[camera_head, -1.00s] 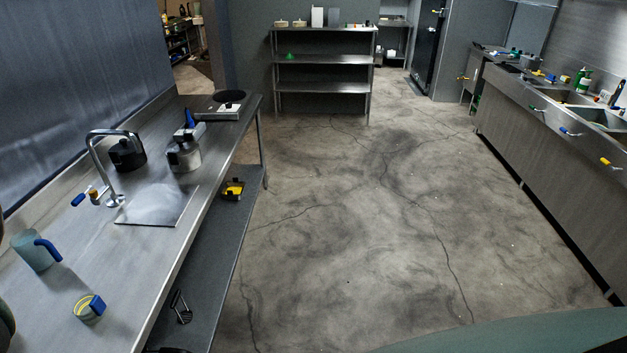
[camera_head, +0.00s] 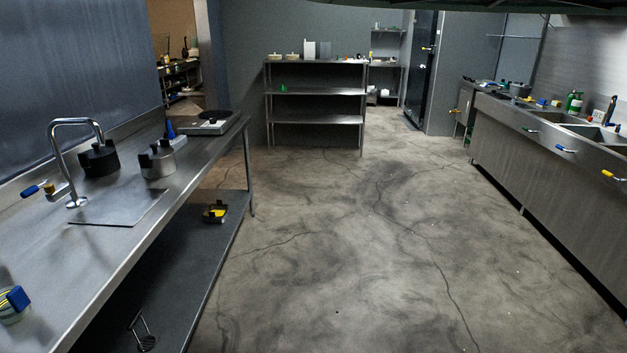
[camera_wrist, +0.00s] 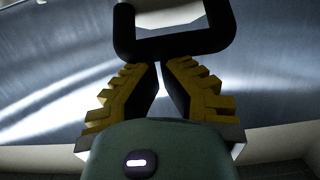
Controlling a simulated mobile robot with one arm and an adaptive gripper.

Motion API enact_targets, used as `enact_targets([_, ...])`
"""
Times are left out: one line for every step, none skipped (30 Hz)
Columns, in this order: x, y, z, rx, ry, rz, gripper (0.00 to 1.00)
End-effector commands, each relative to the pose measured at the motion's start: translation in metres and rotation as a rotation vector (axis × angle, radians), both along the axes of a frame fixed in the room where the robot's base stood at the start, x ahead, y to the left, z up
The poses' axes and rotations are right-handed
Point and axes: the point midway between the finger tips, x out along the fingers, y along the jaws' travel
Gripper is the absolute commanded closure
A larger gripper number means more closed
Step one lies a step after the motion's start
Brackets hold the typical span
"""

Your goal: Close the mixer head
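I do not make out a mixer with a head in either view. My gripper (camera_wrist: 160,66) is in the wrist view, with stepped yellow and dark fingers that meet at the tips; I see nothing between them. A black bar bent like a handle (camera_wrist: 180,46) lies just beyond the fingertips. Whether they touch it, and what it belongs to, I cannot tell. Behind it is a blurred, shiny metal surface (camera_wrist: 60,85). The gripper is not seen in the head view.
The left steel counter (camera_head: 100,262) holds a faucet (camera_head: 75,160), a black pot (camera_head: 98,160), a steel pot (camera_head: 158,163) and a hotplate (camera_head: 209,124). A shelf rack (camera_head: 315,92) stands at the back, a sink counter (camera_head: 545,170) at right. The cracked floor (camera_head: 340,240) between is clear.

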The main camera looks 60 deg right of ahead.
Motion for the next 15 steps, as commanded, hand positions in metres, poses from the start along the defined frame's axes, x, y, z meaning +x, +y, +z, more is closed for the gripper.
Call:
enact_targets([-0.003, -0.001, -0.019, 0.005, -0.011, 0.001, 1.0])
enact_targets([-0.004, -0.001, -0.022, 0.01, -0.021, 0.002, 1.0])
enact_targets([-0.005, -0.002, -0.026, 0.019, -0.034, 0.003, 1.0])
enact_targets([-0.006, -0.002, -0.028, 0.025, -0.044, 0.003, 1.0])
enact_targets([-0.007, -0.003, -0.03, 0.03, -0.053, 0.003, 1.0])
enact_targets([-0.008, -0.004, -0.033, 0.036, -0.063, 0.002, 1.0])
enact_targets([-0.008, -0.004, -0.035, 0.04, -0.068, 0.001, 1.0])
enact_targets([-0.009, -0.004, -0.037, 0.044, -0.074, 0.001, 1.0])
enact_targets([-0.009, -0.005, -0.039, 0.048, -0.082, 0.001, 1.0])
enact_targets([-0.01, -0.005, -0.04, 0.052, -0.087, 0.002, 1.0])
enact_targets([-0.01, -0.005, -0.04, 0.055, -0.092, 0.001, 1.0])
enact_targets([-0.01, -0.005, -0.041, 0.059, -0.099, 0.001, 1.0])
enact_targets([-0.011, -0.006, -0.041, 0.061, -0.102, 0.001, 1.0])
enact_targets([-0.011, -0.006, -0.042, 0.063, -0.106, 0.001, 1.0])
enact_targets([-0.011, -0.006, -0.042, 0.064, -0.11, 0.001, 1.0])
